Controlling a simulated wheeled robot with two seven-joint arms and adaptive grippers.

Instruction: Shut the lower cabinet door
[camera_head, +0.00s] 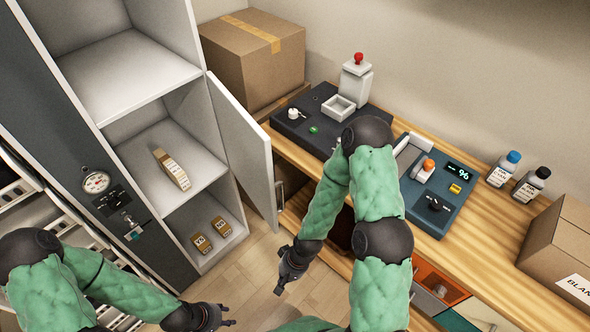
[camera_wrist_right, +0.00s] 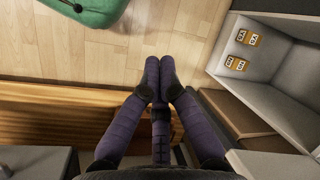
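The lower cabinet door (camera_head: 243,150) is a pale grey panel. It stands wide open, hinged at the right side of the tall cabinet (camera_head: 92,84), and swings out towards the wooden counter. My right gripper (camera_head: 283,285) hangs below and to the right of the door, apart from it. In the right wrist view its fingertips (camera_wrist_right: 159,72) meet with nothing visible between them. My left gripper (camera_head: 228,315) is low in front of the cabinet, with its fingers apart and empty, clear of the door.
The open compartments hold a tan carton (camera_head: 172,168) and small boxes (camera_head: 211,233). The wooden counter (camera_head: 465,235) carries a dark press machine (camera_head: 318,122), a blue scale (camera_head: 437,200) and bottles (camera_head: 503,169). A large cardboard box (camera_head: 250,58) stands behind the door. Bare floor (camera_head: 235,280) lies before the cabinet.

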